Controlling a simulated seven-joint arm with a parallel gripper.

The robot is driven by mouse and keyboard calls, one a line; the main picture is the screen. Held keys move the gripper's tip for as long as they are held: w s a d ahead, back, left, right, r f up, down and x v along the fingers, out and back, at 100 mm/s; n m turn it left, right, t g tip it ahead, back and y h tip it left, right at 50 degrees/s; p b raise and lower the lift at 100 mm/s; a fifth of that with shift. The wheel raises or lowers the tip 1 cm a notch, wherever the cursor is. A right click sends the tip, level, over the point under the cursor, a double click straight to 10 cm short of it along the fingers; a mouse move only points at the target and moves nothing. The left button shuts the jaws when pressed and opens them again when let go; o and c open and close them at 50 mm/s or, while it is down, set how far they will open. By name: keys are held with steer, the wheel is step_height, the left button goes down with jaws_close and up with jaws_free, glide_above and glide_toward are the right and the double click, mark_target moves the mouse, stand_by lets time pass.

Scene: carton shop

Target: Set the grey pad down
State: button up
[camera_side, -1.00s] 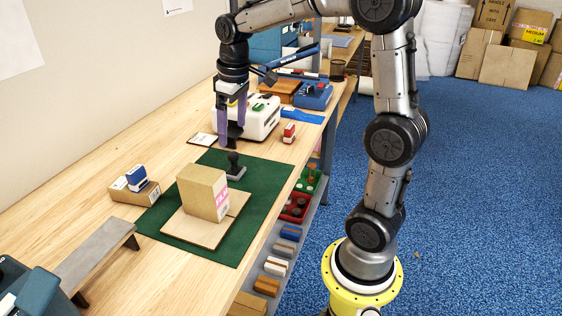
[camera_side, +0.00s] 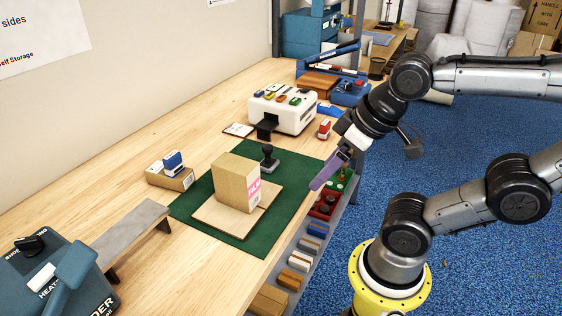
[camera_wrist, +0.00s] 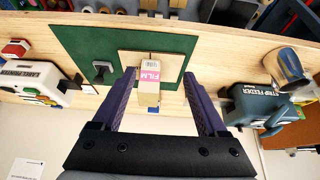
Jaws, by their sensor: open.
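No thing in view is plainly a grey pad. The closest match is a dark grey block (camera_side: 265,130) standing at the front of the white label printer (camera_side: 285,112); I cannot tell whether it is a separate piece. It also shows beside the printer in the wrist view (camera_wrist: 77,81). My gripper (camera_side: 322,180), with purple fingers, is to the right of the block, raised near the bench's front edge. In the wrist view my gripper (camera_wrist: 161,80) is open, with its fingers apart and nothing held between them.
A carton (camera_side: 237,183) stands on a thin board (camera_side: 215,217) on the green mat (camera_side: 188,208). A black-handled stamp (camera_side: 268,156) stands at the mat's far edge. A blue stamp (camera_side: 173,160) sits on a small box. A grey bench plate (camera_side: 130,235) is at left.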

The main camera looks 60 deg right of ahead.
steer(key=d+f+n+g+h, duration=0.35)
steer(key=d+h, duration=0.25)
steer(key=d, duration=0.2)
steer(key=d+f+n+g+h, duration=0.3)
steer(key=d+n+g+h, duration=0.25)
steer(key=d, duration=0.25)
steer(key=n+t+h, duration=0.2)
steer(key=n+t, duration=1.4)
steer(key=n, duration=0.2)
glide_toward(266, 145)
steer(key=shift+s+a+y, duration=0.1)
steer(key=shift+s+y, duration=0.15)
steer(key=shift+s, duration=0.5)
steer(key=shift+w+f, duration=0.2)
steer(key=shift+f, duration=0.05)
steer(key=x, duration=1.3)
steer(key=shift+w, duration=0.25)
